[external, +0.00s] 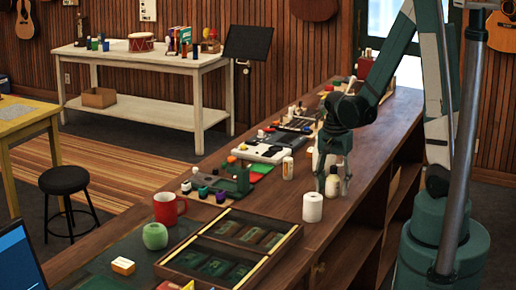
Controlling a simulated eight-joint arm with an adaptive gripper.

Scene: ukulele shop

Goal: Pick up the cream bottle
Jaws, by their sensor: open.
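A small cream bottle (333,187) stands upright on the long brown wooden counter (370,160), near its right edge. My gripper (334,179) points straight down over it, open, with a finger on each side of the bottle's upper part. The fingers partly cover the bottle, and I cannot tell whether they touch it.
A white paper roll (312,207) stands close in front of my gripper. A green fixture (232,179), a red mug (168,208), a green ball of twine (155,236) and a divided wooden tray (286,246) occupy the nearer counter. Bare wood lies right of the roll.

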